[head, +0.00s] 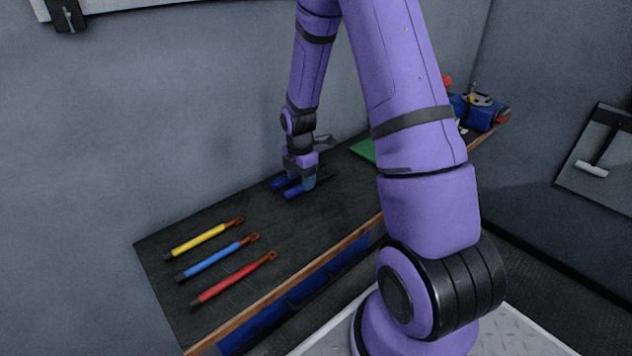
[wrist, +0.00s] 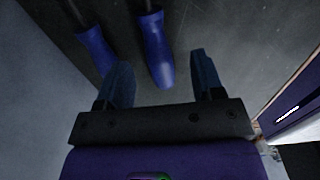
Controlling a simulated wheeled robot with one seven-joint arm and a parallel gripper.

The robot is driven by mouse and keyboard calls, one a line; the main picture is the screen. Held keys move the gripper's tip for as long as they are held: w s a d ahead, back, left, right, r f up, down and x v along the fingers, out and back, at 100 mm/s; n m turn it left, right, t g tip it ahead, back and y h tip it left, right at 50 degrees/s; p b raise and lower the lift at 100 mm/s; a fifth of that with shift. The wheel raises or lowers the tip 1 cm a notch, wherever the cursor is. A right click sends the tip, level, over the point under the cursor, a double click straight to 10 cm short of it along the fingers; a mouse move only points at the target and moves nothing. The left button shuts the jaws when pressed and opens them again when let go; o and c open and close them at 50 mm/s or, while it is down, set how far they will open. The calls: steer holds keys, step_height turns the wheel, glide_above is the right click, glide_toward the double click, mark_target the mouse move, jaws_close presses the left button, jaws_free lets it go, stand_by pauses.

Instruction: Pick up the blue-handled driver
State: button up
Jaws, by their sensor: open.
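Two blue handles with dark shafts lie side by side on the dark bench top; I cannot tell which is the driver meant. In the wrist view the right blue handle (wrist: 156,50) has its end between my fingers, nearer the left one. The left blue handle (wrist: 97,48) lies outside my left finger. My gripper (wrist: 161,62) is open and empty, its two blue fingers apart. In the head view my gripper (head: 301,182) is low over these handles and partly hides them; one handle (head: 292,193) shows at its front, the other (head: 278,183) at its left.
The bench (head: 335,205) stands against a grey wall. Yellow (head: 200,239), blue (head: 216,259) and red (head: 233,280) handled tools lie at its left end. A green item (head: 363,150) and a blue box (head: 478,112) are toward the far right. Blue drawers (head: 300,295) are below.

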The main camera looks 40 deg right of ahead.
mark_target(301, 184)
steer(key=shift+w+f, duration=0.1)
steer(key=shift+f, duration=1.5)
steer(key=c, duration=1.1)
steer(key=shift+r, duration=0.2)
